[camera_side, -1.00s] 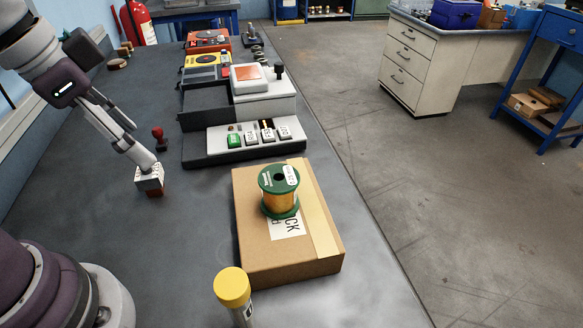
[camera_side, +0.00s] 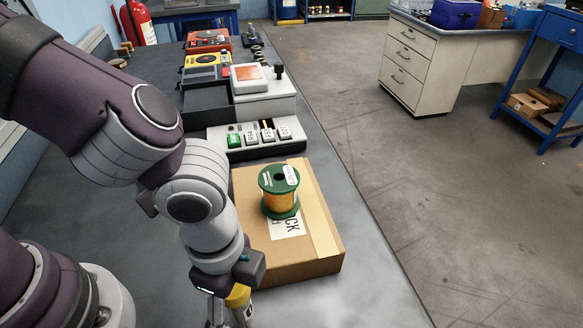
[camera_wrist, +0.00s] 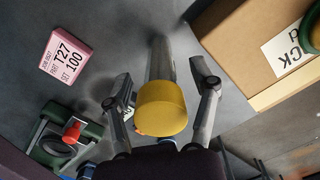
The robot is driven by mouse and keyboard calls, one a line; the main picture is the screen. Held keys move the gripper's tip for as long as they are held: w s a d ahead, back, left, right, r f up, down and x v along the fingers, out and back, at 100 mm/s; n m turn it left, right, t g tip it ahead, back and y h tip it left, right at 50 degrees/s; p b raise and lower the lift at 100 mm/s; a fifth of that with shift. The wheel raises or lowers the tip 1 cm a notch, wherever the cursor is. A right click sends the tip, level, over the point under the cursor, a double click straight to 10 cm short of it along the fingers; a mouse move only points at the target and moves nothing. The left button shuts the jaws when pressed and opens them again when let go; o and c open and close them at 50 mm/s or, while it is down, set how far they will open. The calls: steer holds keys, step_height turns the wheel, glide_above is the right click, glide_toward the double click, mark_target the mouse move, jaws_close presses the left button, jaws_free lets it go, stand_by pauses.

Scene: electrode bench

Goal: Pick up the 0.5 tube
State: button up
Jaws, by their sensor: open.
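A tube with a yellow cap (camera_side: 238,296) stands on the bench at the front edge of the side view, mostly behind my gripper. In the wrist view its yellow cap (camera_wrist: 162,108) is between the two fingers of my gripper (camera_wrist: 160,84). The fingers are spread, with a gap on each side of the cap, and I see no contact. Part of a printed label shows left of the cap, but I cannot read 0.5 on it. In the side view my fingers are mostly hidden or cut off.
A cardboard box (camera_side: 315,269) with a green wire spool (camera_side: 279,178) on it lies close beside the tube. A pink T27 label card (camera_wrist: 67,57) and a green device with a red knob (camera_wrist: 72,131) lie left in the wrist view. The switch panel (camera_side: 221,148) is further back.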

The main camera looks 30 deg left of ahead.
jaws_close()
stand_by(0.4)
